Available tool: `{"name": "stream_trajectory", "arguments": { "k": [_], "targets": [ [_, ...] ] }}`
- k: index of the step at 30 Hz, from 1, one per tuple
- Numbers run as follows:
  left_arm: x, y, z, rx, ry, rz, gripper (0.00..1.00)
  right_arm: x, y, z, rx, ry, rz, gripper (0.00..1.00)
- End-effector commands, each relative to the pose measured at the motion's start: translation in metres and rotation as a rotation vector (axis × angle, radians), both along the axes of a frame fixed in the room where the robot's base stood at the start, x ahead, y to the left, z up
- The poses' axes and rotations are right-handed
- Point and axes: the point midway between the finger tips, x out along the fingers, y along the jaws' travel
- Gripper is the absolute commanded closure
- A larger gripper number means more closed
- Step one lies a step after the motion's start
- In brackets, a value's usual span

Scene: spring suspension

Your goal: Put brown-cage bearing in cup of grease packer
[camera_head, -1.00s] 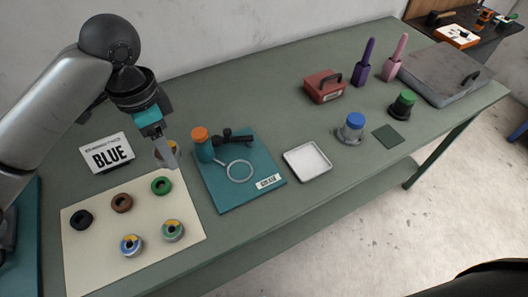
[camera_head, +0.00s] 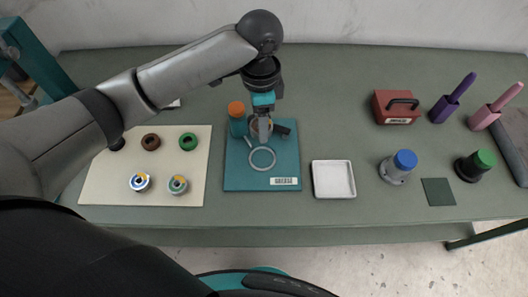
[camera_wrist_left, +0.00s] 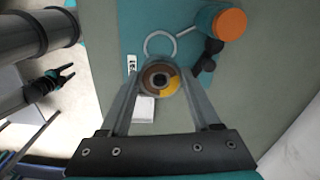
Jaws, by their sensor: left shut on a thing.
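The brown-cage bearing (camera_wrist_left: 149,80), a ring with a brown and a yellow part, is between the fingers of my left gripper (camera_wrist_left: 160,88), which is shut on it. In the head view my left gripper (camera_head: 263,138) hangs over the teal mat (camera_head: 236,178) marked GREASE, and its fingers hide most of the bearing. On this mat are a pale ring (camera_head: 262,168), also in the wrist view (camera_wrist_left: 146,47), and a teal bottle with an orange cap (camera_head: 236,109). Dark fittings (camera_head: 283,130) lie beside the bottle. I cannot tell the bearing's height above the mat.
A cream mat (camera_head: 110,187) holds several rings and two bearings. A white tray (camera_head: 333,180) stands right of the teal mat. Farther right are a red box (camera_head: 396,106), blue-topped (camera_head: 404,161) and green-topped (camera_head: 484,160) pieces, and purple (camera_head: 445,110) and pink (camera_head: 486,116) tools.

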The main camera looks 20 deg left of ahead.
Motion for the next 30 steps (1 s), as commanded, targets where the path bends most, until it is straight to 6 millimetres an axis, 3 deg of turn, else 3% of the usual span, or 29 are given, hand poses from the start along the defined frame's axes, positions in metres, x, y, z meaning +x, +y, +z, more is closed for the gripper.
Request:
{"name": "stream_trajectory", "arguments": {
  "k": [3,9,17,24,30],
  "targets": [
    [-0.001,0.000,-0.035,0.001,0.003,0.001,1.00,-0.001,0.003,-0.006,0.004,0.001,0.000,0.50],
    [0.000,0.000,-0.077,0.000,0.000,-0.001,1.00,-0.001,0.003,-0.012,0.004,0.001,0.000,0.50],
    [0.000,0.000,-0.096,0.000,-0.001,0.000,1.00,-0.001,0.003,-0.014,0.004,0.002,-0.001,0.50],
    [0.000,0.000,-0.130,0.001,-0.002,0.000,1.00,-0.001,0.002,-0.021,0.003,0.002,-0.001,0.50],
    [0.001,0.000,-0.131,-0.001,-0.004,-0.001,1.00,-0.001,0.002,-0.020,0.003,0.002,-0.002,0.50]
  ]
}}
